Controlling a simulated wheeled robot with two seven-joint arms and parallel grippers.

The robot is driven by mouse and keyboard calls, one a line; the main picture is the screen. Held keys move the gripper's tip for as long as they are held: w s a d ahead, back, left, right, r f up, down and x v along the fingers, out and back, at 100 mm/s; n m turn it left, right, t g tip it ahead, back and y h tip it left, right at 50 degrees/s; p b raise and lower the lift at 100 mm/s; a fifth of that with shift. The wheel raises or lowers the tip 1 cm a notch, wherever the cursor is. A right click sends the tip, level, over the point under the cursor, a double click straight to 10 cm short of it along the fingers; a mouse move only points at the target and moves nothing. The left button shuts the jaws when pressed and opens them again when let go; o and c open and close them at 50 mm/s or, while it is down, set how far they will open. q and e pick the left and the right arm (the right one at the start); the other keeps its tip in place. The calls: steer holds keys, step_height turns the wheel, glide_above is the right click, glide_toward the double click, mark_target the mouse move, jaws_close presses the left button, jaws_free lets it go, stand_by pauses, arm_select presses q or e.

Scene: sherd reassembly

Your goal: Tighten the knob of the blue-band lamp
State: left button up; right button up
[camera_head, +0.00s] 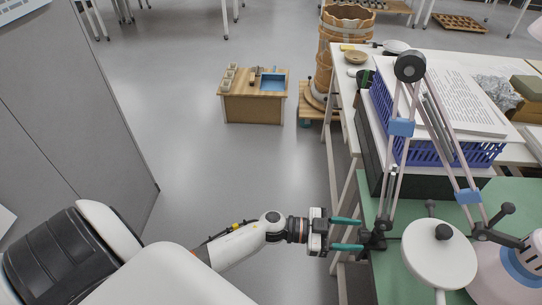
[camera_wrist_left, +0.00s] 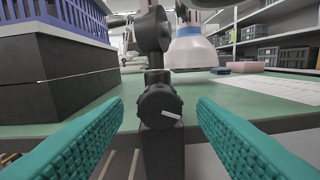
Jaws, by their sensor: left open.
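The lamp has pale arms with blue bands (camera_head: 400,127) and a pinkish shade with a blue band (camera_head: 520,267) at the lower right of the head view. Its black clamp (camera_head: 378,238) sits at the green table's edge. In the left wrist view a round black knob (camera_wrist_left: 160,105) with a white mark, tilted slightly from horizontal, faces me on the clamp. My left gripper (camera_head: 360,234) is open, its teal fingers pointing at the clamp. In the left wrist view the fingers (camera_wrist_left: 160,118) appear either side of the knob, with gaps on both sides. My right gripper is not in view.
A blue basket (camera_head: 425,152) with papers stands on a dark box behind the lamp. A white round disc (camera_head: 438,258) is over the green table (camera_head: 388,285).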

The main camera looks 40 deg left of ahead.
arm_select(q)
steer(key=v, duration=1.1)
steer(key=a+f+n+y, duration=0.3)
steer(key=f+y, duration=0.1)
steer(key=f, duration=0.3)
steer(key=s+a+f+n+t+y, duration=0.1)
steer(key=a+f+n+y, duration=0.1)
steer(key=f, duration=0.6)
steer(key=s+a+f+n+t+y, duration=0.1)
steer(key=a+f+n+y, duration=0.2)
steer(key=f, duration=0.4)
steer(key=a+y, duration=0.1)
steer(key=y, duration=0.1)
steer(key=shift+s+f+n+y+p, duration=0.2)
steer(key=shift+s+n+y+p, duration=0.05)
steer(key=shift+n+y+p, duration=0.1)
